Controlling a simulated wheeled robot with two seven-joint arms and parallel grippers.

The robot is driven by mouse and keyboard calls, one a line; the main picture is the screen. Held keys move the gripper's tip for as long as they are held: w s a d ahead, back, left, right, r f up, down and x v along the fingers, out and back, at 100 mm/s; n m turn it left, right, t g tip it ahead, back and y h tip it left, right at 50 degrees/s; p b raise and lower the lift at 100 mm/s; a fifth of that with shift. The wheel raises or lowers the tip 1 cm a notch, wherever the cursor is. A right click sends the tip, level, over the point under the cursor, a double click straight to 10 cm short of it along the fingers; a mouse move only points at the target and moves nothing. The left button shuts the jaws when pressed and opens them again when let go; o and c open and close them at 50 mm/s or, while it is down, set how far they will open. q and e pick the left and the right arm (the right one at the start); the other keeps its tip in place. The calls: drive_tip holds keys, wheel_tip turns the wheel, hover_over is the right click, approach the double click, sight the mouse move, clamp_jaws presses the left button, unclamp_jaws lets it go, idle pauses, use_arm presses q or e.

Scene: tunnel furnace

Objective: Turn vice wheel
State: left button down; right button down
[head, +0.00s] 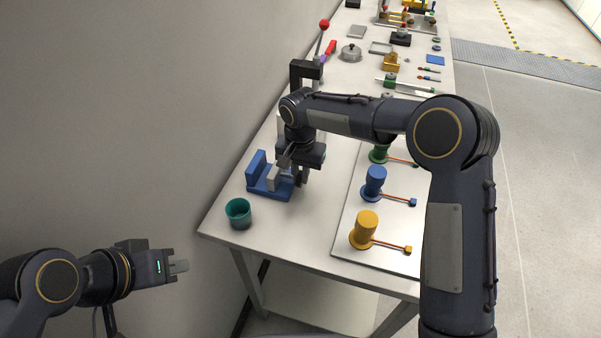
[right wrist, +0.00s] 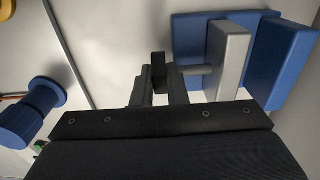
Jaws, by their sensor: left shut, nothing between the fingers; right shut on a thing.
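The blue vice (head: 256,170) with a grey movable jaw (head: 273,178) stands on the table near its left edge. In the right wrist view the vice's blue body (right wrist: 280,60), grey jaw (right wrist: 232,55) and a short grey screw show. The dark vice wheel (right wrist: 158,72) sits at the end of that screw. My right gripper (right wrist: 158,88) is shut on the wheel, one finger on each side. In the head view my right gripper (head: 302,178) is partly hidden by its own wrist. My left gripper (head: 182,266) is shut and empty, off the table at the lower left.
A teal cup (head: 238,213) stands at the table's near left corner. A white board with yellow (head: 366,230), blue (head: 374,183) and green (head: 380,154) cylinders and thin levers lies to the right. Several tools and fixtures lie farther back. A wall runs along the left.

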drive_tip(key=shift+f+b, duration=0.15)
drive_tip(key=shift+b, duration=0.4)
drive_tip(key=t+b, duration=0.2)
drive_tip(key=b, duration=0.3)
drive_tip(key=t+h+b, duration=0.1)
drive_tip(key=t+b, duration=0.1)
drive_tip(key=b, duration=0.3)
drive_tip(key=s+t+h+b, duration=0.1)
drive_tip(key=t+b, duration=0.1)
drive_tip(key=b, duration=0.3)
drive_tip(key=shift+s+a+f, duration=0.1)
drive_tip(key=shift+a+f, duration=0.15)
drive_tip(key=shift+f, duration=0.05)
drive_tip(key=shift+r+t+b, duration=0.15)
drive_tip(key=shift+t+b, duration=0.15)
drive_tip(key=shift+b, duration=0.3)
drive_tip(key=c, duration=1.4)
unclamp_jaws()
drive_tip(key=shift+r, duration=0.1)
drive_tip(key=shift+c, duration=0.2)
drive_tip(key=v, duration=0.7)
drive_tip(key=shift+s+r+p, duration=0.25)
drive_tip(key=shift+s+p, duration=0.05)
drive_tip(key=shift+a, duration=0.1)
